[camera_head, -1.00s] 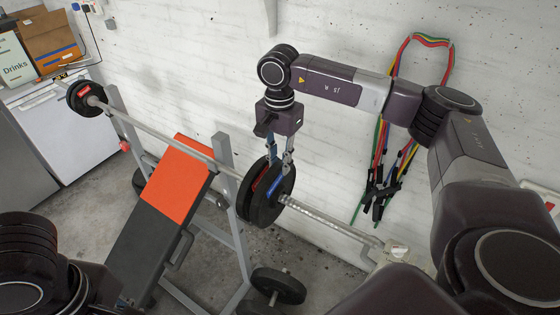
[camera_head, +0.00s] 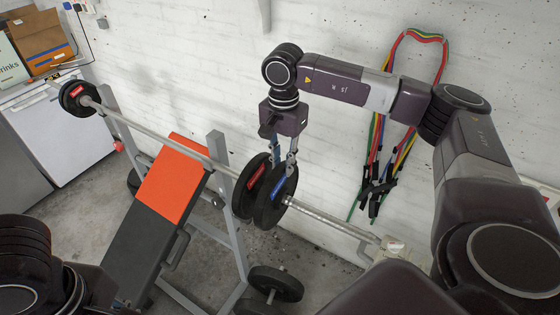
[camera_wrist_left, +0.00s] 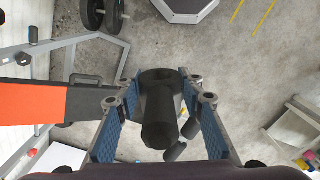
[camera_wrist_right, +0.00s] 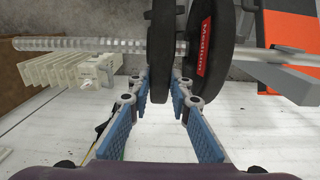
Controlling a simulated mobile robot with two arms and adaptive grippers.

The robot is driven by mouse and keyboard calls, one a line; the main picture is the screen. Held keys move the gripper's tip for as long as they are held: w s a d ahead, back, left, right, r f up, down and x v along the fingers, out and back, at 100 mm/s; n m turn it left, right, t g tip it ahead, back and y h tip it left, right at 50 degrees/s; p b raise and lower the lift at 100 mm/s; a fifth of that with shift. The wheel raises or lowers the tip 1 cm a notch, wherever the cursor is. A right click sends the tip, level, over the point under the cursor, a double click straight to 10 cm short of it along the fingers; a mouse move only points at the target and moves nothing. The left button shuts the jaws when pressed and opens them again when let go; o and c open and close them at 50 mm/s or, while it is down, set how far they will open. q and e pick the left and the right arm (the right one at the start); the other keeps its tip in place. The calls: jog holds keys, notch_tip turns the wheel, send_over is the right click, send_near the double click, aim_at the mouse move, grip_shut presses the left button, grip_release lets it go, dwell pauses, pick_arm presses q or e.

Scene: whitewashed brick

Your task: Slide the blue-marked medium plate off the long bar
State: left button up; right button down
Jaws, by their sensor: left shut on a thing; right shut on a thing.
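The long bar (camera_head: 165,137) lies across the bench uprights, its bare sleeve (camera_head: 330,221) running to the lower right. The blue-marked plate (camera_head: 275,203) is on that sleeve, outside the red-marked plate (camera_head: 246,200), with a narrow gap between them. The red label (camera_wrist_right: 204,50) reads "Medium". My right gripper (camera_head: 283,152) is shut on the blue-marked plate's upper edge; its fingers straddle the plate in the right wrist view (camera_wrist_right: 163,78). The head view hides this grip.
A bench (camera_head: 168,180) with an orange pad stands left of the plates. A dumbbell (camera_head: 275,284) is on the floor below. A pale ribbed thing (camera_wrist_right: 62,70) is near the bar's free end. Coloured bands (camera_head: 378,140) hang on the wall.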

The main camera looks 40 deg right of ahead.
jog(key=shift+s+d+r, duration=0.2)
jog(key=shift+s+r, duration=0.1)
jog(key=shift+s, duration=0.15)
pick_arm(q)
jog(key=shift+f, duration=0.1)
pick_arm(e)
jog(key=shift+s+d, duration=0.15)
jog(key=shift+s, duration=0.15)
jog(key=shift+s, duration=0.15)
pick_arm(q)
jog(key=shift+f+b, duration=0.3)
jog(key=shift+b, duration=0.15)
pick_arm(e)
jog(key=shift+f, duration=0.2)
